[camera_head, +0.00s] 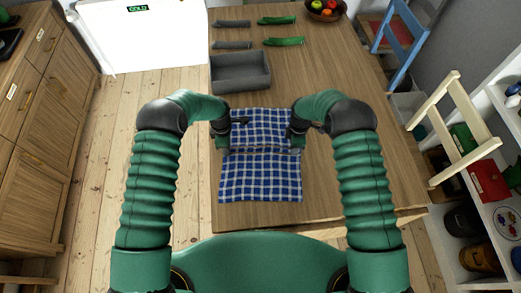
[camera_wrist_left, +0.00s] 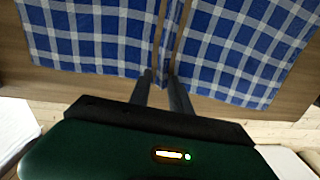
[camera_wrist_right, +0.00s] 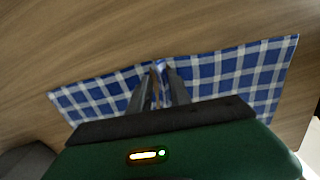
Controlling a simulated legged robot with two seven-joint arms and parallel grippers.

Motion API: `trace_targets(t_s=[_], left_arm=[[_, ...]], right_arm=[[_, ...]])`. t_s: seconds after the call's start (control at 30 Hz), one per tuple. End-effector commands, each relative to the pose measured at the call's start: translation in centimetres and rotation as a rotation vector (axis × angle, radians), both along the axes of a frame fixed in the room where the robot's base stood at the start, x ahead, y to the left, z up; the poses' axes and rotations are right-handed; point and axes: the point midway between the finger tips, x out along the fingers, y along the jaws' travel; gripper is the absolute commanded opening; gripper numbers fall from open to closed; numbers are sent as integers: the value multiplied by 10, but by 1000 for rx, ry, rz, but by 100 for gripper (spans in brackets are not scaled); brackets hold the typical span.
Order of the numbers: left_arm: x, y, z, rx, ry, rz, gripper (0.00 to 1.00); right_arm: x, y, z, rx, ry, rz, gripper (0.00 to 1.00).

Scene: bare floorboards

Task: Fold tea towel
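The blue-and-white checked tea towel (camera_head: 260,180) lies spread on the wooden table, with a raised crease running across its middle between my grippers. My left gripper (camera_head: 227,147) is at the towel's left edge. In the left wrist view its fingers (camera_wrist_left: 160,77) are close together on a narrow raised ridge of towel (camera_wrist_left: 90,35), with flat cloth on both sides. My right gripper (camera_head: 298,146) is at the right edge. In the right wrist view its fingers (camera_wrist_right: 162,69) pinch a bit of the towel (camera_wrist_right: 245,72). My wrists partly hide the towel's side edges.
A grey open tray (camera_head: 240,88) stands behind the towel on the table (camera_head: 330,90). Grey and green folded cloths (camera_head: 284,41) lie farther back, near a fruit bowl (camera_head: 325,10). The table right of the towel is clear.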

Motion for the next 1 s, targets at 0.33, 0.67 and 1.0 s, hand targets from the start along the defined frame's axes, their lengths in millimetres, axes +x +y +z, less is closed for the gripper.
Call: trace_targets(t_s=[0.33,0.67,1.0], left_arm=[[-1,0,-2,1,3,0,0],[-1,0,-2,1,2,0,0],[-1,0,4,0,2,0,0]], right_arm=[[-1,0,-2,0,2,0,0],[-1,0,-2,0,2,0,0],[0,0,4,0,1,0,0]])
